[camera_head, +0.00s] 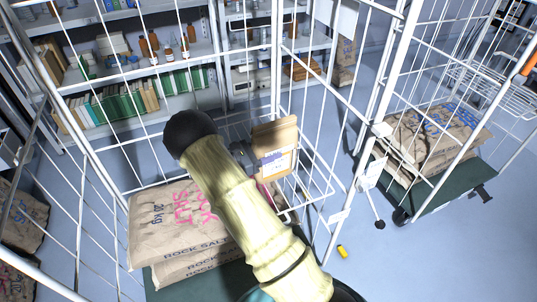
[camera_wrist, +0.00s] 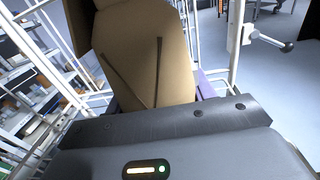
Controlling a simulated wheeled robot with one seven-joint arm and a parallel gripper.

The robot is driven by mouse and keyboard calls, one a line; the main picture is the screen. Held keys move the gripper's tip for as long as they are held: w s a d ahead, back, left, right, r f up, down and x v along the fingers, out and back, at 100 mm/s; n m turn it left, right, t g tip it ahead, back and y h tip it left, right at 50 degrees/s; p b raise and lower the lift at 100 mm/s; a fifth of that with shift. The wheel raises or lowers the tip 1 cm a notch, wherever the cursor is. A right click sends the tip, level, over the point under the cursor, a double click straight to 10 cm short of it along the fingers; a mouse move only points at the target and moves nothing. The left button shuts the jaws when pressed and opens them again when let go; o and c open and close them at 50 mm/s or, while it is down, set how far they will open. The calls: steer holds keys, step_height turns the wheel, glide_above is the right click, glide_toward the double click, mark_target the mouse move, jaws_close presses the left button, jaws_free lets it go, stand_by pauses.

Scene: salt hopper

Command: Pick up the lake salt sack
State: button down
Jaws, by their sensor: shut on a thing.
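A small brown paper sack (camera_head: 275,148) with a pale label stands upright at the right side of the near wire cage in the head view. Its label is too small to read, so I cannot confirm that it says lake salt. The brown sack (camera_wrist: 140,50) fills the upper middle of the wrist view, right in front of my gripper (camera_wrist: 165,112). My gripper is shut on this sack; the fingertips are not clearly visible. In the head view my arm hides the gripper and part of the sack's surroundings.
Large rock salt sacks (camera_head: 165,222) lie stacked in the near cage, below my arm. White cage bars surround the small sack closely. Another cage cart (camera_head: 455,190) at right holds sacks with blue print (camera_head: 430,135). A yellow object (camera_head: 342,251) lies on the floor.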

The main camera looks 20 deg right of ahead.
mark_target(269, 132)
step_height(269, 132, up, 7)
steer(key=shift+f+b, duration=0.1)
steer(key=shift+b, duration=0.2)
steer(key=shift+d+r, duration=0.1)
steer(key=shift+r, duration=0.65)
